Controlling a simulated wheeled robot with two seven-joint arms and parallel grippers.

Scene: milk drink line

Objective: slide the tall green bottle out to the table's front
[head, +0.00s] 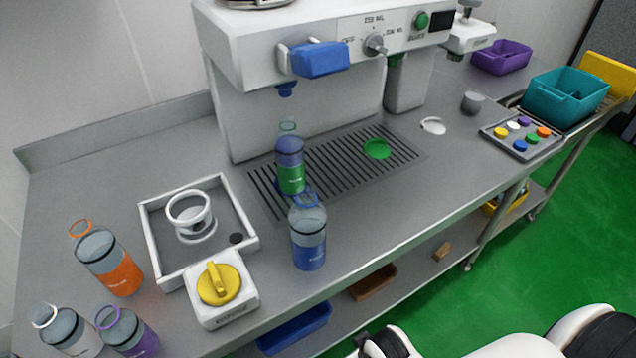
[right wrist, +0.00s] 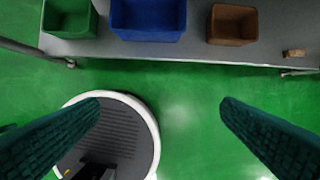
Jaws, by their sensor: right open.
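The tall green bottle (head: 291,180) stands upright on the drip grate below the blue nozzle of the machine. It has a green lower band, a dark purple-blue middle and a clear neck. A blue bottle (head: 309,250) with a blue ring stands just in front of it and partly covers its base. My right gripper (right wrist: 160,108) is open and empty in the right wrist view, with its two dark teal fingers wide apart over the green floor. It is away from the bottle. My left gripper is not in view.
An orange bottle (head: 118,273), a white-ringed one and a purple one stand at the left. A white-framed tray (head: 150,235) and a yellow-knobbed box (head: 222,305) lie left of the blue bottle. The table front right of the blue bottle is clear. Bins (right wrist: 148,22) sit below.

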